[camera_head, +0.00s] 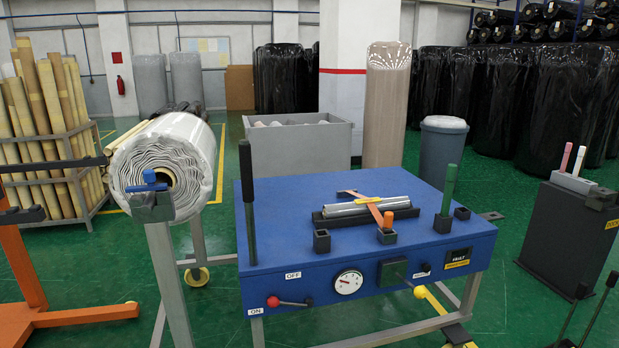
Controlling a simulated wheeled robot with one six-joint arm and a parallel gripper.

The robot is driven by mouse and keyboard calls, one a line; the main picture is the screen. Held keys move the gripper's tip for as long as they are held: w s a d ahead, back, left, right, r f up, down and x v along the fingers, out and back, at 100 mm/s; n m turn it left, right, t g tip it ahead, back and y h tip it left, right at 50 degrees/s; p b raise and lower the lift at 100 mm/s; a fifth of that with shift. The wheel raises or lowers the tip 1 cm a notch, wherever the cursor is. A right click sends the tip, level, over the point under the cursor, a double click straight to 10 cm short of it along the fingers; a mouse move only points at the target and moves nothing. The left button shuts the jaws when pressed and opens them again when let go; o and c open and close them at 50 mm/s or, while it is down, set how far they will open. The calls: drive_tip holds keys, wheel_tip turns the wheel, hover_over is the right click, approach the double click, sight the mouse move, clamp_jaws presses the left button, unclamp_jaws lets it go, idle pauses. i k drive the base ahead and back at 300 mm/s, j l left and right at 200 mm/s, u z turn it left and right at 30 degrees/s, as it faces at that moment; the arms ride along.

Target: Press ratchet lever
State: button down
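A blue machine table (330,265) stands in the middle. Several levers are on it, and I cannot tell for sure which is the ratchet lever. A tall black lever (247,200) stands upright at its left edge. A green-handled lever (449,190) stands upright, slightly tilted, at the right. A flat copper-coloured arm (371,206) lies across a clear-wrapped roll (345,208) in a black cradle. An orange-topped lever (388,219) stands in a black socket. A red-knobbed lever (291,302) on the front lies between the ON and OFF labels, knob toward ON. My gripper is not in view.
A large wrapped white roll (165,165) on a stand is at the left. A dark cabinet (563,235) with pink and white handles is at the right. A grey bin (297,148) stands behind the table. A yellow bar and pedal (458,334) sit low in front.

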sight(420, 292)
drive_tip(key=k+z, duration=0.45)
drive_tip(key=k, duration=0.5)
drive_tip(key=l, duration=0.35)
